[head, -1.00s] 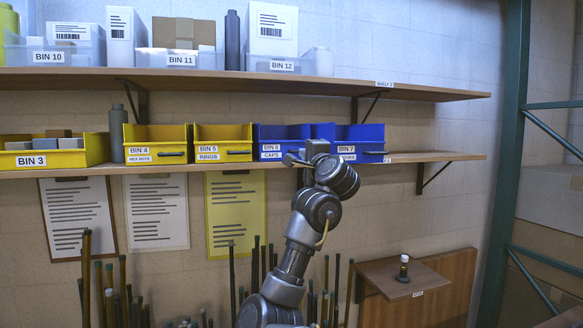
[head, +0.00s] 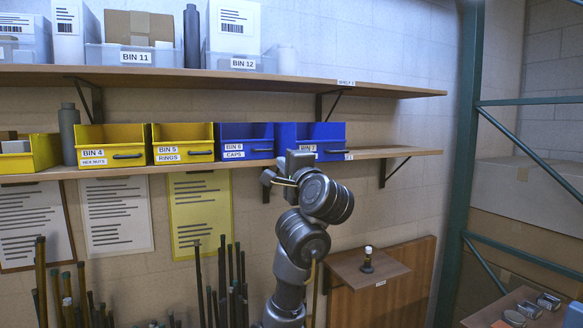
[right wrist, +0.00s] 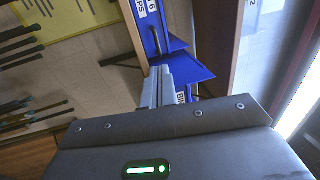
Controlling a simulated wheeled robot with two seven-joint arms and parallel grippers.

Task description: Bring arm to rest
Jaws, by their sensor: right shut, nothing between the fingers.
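My right gripper (head: 270,178) is shut and empty. It is raised in front of the middle shelf, just below the blue bins 6 (head: 246,142) and 7 (head: 325,133), and hides part of bin 7. In the right wrist view its fingers (right wrist: 158,88) are together, with the blue bins beyond them. My right arm is bent and comes up from the bottom of the head view. My left gripper is not in view. A small dark lamp part with a white top (head: 367,258) stands upright on a small wooden ledge (head: 392,272) at the lower right.
Yellow bins 4 (head: 110,139) and 5 (head: 184,137) stand left on the middle shelf (head: 415,153). The upper shelf (head: 390,91) overhangs it. Upright rods (head: 225,285) stand below. A green rack post (head: 462,170) is right. A table (head: 480,318) holds several small items.

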